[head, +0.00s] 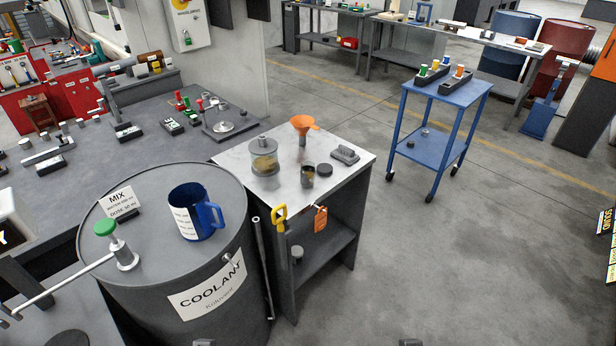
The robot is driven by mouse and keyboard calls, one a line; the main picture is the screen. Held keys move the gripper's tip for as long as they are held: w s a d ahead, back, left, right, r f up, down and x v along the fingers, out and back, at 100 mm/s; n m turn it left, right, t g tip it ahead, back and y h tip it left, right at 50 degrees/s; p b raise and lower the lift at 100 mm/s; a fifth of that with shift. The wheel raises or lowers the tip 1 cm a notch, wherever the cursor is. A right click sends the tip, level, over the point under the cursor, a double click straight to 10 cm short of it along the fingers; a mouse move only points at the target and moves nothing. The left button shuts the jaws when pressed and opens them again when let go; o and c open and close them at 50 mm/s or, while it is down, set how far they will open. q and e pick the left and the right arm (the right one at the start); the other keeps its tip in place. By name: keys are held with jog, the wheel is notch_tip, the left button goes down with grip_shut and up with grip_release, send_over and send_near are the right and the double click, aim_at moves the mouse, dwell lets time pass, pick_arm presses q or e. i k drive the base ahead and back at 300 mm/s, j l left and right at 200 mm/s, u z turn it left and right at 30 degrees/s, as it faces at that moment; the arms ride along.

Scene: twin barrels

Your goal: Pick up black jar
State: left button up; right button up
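A small dark jar (308,176) stands upright and open on the light top of the small cabinet (231,156), right of the coolant barrel. A flat black lid (325,170) lies just to its right. A larger glass jar (263,158) with a grey lid and tan contents stands to its left. Only small dark tips, which look like my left gripper (203,343) and my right gripper (410,342), show at the bottom edge. Both are far from the dark jar. Their fingers are cut off by the frame.
The coolant barrel (165,262) carries a blue mug (196,213) and a green-topped pump (120,250). A blue cart (437,145) stands farther right. The floor right of the cabinet is clear.

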aim_at(307, 168)
jog(key=u, duration=3.15)
jog(key=z, duration=3.15)
jog(key=i+l, duration=0.25)
jog(key=i+l+u, duration=0.1)
jog(key=l, duration=0.35)
jog(key=i+l+u, duration=0.1)
jog(key=i+l, duration=0.45)
jog(key=l, duration=0.2)
